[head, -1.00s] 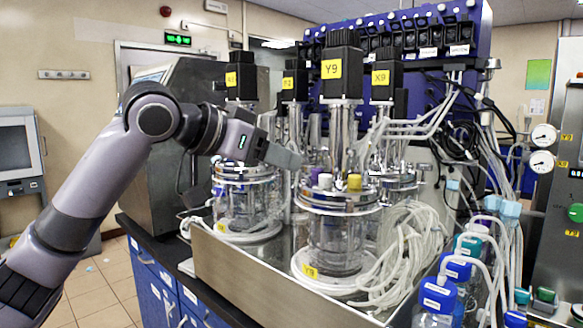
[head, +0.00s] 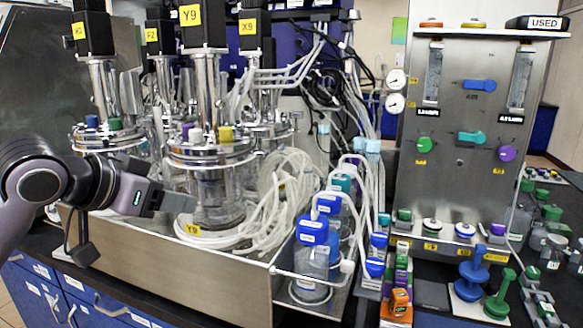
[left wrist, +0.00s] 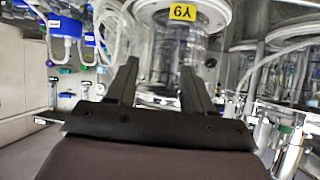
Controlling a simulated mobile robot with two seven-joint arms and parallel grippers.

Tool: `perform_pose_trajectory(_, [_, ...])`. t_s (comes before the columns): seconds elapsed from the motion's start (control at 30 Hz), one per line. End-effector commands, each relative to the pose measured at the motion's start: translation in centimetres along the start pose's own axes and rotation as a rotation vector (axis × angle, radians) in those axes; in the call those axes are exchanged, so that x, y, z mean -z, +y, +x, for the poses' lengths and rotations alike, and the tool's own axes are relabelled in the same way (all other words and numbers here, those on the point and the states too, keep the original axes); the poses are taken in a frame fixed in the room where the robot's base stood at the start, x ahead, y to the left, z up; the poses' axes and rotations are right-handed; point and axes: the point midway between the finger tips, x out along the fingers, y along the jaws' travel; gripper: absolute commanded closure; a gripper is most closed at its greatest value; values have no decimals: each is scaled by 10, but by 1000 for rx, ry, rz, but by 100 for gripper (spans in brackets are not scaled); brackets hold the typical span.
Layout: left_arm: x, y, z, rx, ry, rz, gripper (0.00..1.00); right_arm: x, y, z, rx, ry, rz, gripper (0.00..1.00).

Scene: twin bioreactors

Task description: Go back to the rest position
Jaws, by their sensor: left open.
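My left gripper (head: 180,203) is in front of the Y9 bioreactor vessel (head: 215,200), near its lower left side in the head view. Its two fingers stand apart and empty in the left wrist view (left wrist: 160,78). The Y9 label and clear glass vessel (left wrist: 172,45) show beyond the fingers there. I cannot tell how close the fingers are to the glass. My right gripper is in neither view.
The steel tray wall (head: 170,265) runs below my left arm. Coiled clear tubing (head: 285,190) and blue-capped bottles (head: 312,240) lie to the right. A steel control panel (head: 460,180) with valves stands farther right. Other reactors stand behind Y9.

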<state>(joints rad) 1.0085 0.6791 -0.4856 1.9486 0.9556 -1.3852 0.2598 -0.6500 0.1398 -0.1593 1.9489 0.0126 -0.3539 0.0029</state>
Motion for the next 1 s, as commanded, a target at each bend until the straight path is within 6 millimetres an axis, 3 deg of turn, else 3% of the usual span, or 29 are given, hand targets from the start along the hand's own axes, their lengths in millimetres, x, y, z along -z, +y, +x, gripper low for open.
perform_pose_trajectory(0.03, [-22,9,13,-12,-28,-1,48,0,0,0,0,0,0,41])
perform_pose_trajectory(0.2, [-84,32,40,-22,-97,-6,48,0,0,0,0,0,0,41])
perform_pose_trajectory(0.47, [-179,65,58,-17,-204,-49,48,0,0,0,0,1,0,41])
perform_pose_trajectory(0.77, [-287,99,43,30,-353,-136,48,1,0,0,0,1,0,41])
perform_pose_trajectory(1.0, [-368,121,6,101,-509,-216,48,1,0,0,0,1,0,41])
